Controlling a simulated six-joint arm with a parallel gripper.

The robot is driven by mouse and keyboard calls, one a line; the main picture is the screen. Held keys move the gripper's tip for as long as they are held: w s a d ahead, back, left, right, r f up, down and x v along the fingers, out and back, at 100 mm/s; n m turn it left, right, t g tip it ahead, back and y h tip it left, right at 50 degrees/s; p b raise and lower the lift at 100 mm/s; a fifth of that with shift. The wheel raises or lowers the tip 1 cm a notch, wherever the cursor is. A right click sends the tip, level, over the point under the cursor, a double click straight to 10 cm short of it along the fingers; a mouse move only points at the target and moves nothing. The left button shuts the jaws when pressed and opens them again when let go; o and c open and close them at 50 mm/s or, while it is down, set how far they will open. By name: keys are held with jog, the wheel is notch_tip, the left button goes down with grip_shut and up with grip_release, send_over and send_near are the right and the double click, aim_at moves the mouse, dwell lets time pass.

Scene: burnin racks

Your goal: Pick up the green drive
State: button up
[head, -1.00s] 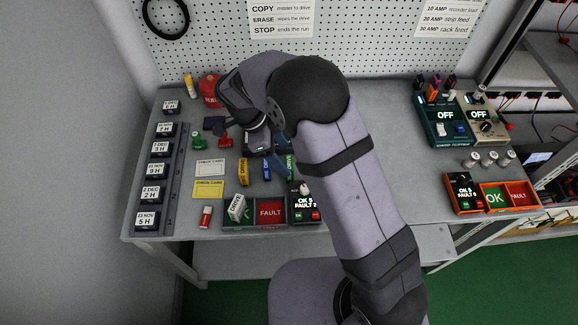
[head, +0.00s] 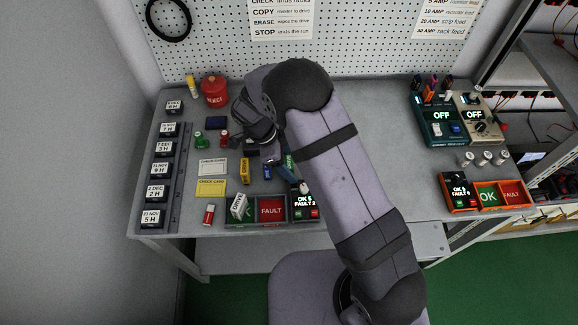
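A green drive (head: 289,161) lies on the bench, partly hidden behind my arm. A blue drive (head: 267,171) and a yellow drive (head: 243,178) lie to its left. My gripper (head: 268,151) hangs over the bench just above and left of the green drive in the picture. The wrist and dark shapes below it hide the fingertips, so I cannot tell whether it is open or holds anything.
A white drive (head: 238,207) stands tilted at the OK/FAULT tray (head: 288,220). A red reject container (head: 215,91) stands at the back. Labelled dark blocks (head: 161,170) line the left edge.

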aim_at(289, 162)
jog(key=c, duration=1.1)
jog(key=shift+r, duration=0.1)
jog(key=shift+r+b, duration=2)
jog(key=shift+r, duration=2.95)
jog(key=shift+w+d+f+n+t+y, duration=0.15)
jog(key=shift+d+n+t+y, duration=0.6)
jog(key=shift+d+n, duration=1.75)
jog(key=shift+s+d+f+n+t+y, duration=0.15)
jog(key=shift+d+n+t+y, duration=0.95)
jog(key=shift+n, duration=2.4)
jog(key=shift+w+d+f+n+t+y, duration=0.15)
jog(key=shift+d+n+t+y, duration=0.25)
jog(key=shift+d+n, duration=2.3)
jog(key=shift+a+n, duration=0.3)
jog(key=shift+a, duration=0.05)
